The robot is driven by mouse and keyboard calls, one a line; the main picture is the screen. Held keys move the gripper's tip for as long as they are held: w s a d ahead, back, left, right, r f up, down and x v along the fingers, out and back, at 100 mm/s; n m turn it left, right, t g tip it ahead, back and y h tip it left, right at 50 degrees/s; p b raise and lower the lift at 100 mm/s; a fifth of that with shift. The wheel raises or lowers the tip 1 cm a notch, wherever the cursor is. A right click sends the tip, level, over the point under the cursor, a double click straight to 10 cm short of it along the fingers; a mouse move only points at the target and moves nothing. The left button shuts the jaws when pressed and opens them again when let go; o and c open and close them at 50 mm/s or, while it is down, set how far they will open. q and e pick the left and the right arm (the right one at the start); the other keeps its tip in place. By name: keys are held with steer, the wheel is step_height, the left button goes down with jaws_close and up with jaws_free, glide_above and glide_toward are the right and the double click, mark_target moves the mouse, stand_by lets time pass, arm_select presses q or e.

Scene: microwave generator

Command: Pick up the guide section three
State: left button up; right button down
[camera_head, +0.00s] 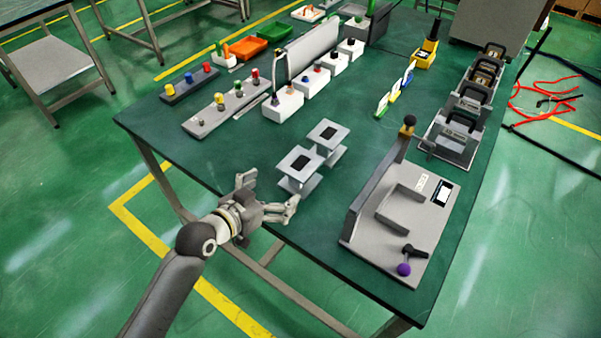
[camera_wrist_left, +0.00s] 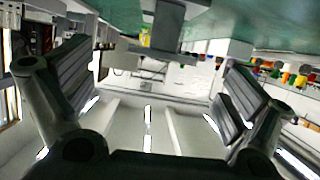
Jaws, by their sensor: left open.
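Two grey flanged guide sections with dark rectangular openings on top stand on the green table. The nearer one (camera_head: 299,163) is close to the front-left edge, and the farther one (camera_head: 328,133) is just behind it to the right. No label shows which is section three. My left gripper (camera_head: 272,194) is open and empty at the table edge, just left of and in front of the nearer section, apart from it. In the left wrist view the open fingers (camera_wrist_left: 155,100) frame a grey flanged piece (camera_wrist_left: 165,20) at the top. My right gripper is not in view.
A grey fixture (camera_head: 390,215) with a purple-knobbed lever stands at the right front. Grey framed units (camera_head: 465,115) line the right edge. Strips with coloured knobs (camera_head: 228,110) and white boxes (camera_head: 283,103) stand behind. Table around the sections is bare.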

mark_target(300, 163)
arm_select(q)
steer(key=shift+t, duration=0.3)
steer(key=w+d, duration=0.1)
steer(key=w, duration=0.1)
steer(key=w+d, duration=0.1)
steer(key=w, duration=0.1)
steer(key=w+d, duration=0.1)
steer(key=shift+w+d+f, duration=0.15)
steer(key=shift+w+f, duration=0.05)
steer(key=shift+w, duration=0.2)
steer(key=shift+w+d+p, duration=0.3)
steer(key=shift+w, duration=0.05)
steer(key=x, duration=0.3)
steer(key=shift+d, duration=0.15)
steer(key=shift+w+d+f, duration=0.2)
steer(key=shift+w+d, duration=0.15)
steer(key=shift+w, duration=0.15)
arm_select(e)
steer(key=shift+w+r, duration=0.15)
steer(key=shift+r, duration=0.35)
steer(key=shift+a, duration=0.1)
arm_select(q)
steer(key=c, duration=1.3)
steer(key=shift+c, duration=0.4)
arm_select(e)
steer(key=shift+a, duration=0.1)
arm_select(q)
steer(key=shift+r, duration=0.1)
